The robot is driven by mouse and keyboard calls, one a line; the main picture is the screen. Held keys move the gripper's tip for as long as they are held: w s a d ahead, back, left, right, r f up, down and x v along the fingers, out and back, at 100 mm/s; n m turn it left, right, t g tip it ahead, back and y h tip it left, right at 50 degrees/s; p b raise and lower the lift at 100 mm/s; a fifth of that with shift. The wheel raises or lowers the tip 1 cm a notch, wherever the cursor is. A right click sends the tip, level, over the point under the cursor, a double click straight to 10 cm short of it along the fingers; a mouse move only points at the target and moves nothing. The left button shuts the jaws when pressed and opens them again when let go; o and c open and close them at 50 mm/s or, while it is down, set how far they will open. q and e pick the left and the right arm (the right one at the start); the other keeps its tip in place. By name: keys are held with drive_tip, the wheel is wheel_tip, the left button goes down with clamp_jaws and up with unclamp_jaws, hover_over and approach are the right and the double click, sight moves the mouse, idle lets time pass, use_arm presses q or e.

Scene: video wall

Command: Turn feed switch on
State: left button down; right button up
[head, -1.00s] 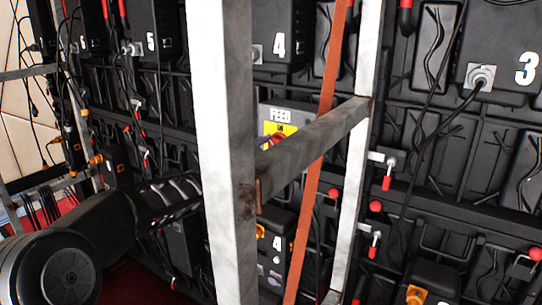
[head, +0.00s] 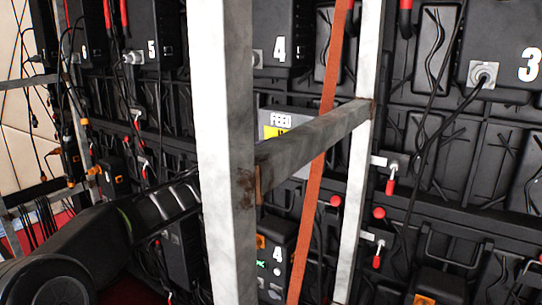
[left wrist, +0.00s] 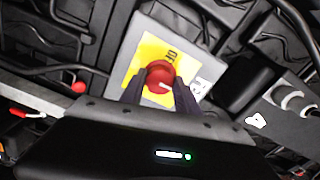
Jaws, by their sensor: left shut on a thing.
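The feed switch is a red round knob (left wrist: 160,74) on a yellow plate (left wrist: 137,68) in the left wrist view. My left gripper (left wrist: 160,92) has one dark finger on each side of the knob and is shut on it. A white mark shows on the knob; the lettering beside it is only partly readable. In the head view the grey FEED box (head: 280,120) shows behind the frame, with its knob hidden by the crossbar. My left arm (head: 95,240) reaches in from the left; its gripper is hidden behind the post. My right gripper is not in view.
A pale metal post (head: 226,150) and a rusty crossbar (head: 315,140) stand in front of the box. An orange strap (head: 318,170) hangs past them. A lower box marked 4 (head: 277,254) shows a small green light. Cables hang at the left.

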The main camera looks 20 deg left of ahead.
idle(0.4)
use_arm(q)
drive_tip(key=c, duration=0.9)
unclamp_jaws()
drive_tip(key=s, duration=0.5)
drive_tip(key=s+a, duration=0.1)
drive_tip(key=s, duration=0.1)
drive_tip(key=shift+s, duration=0.4)
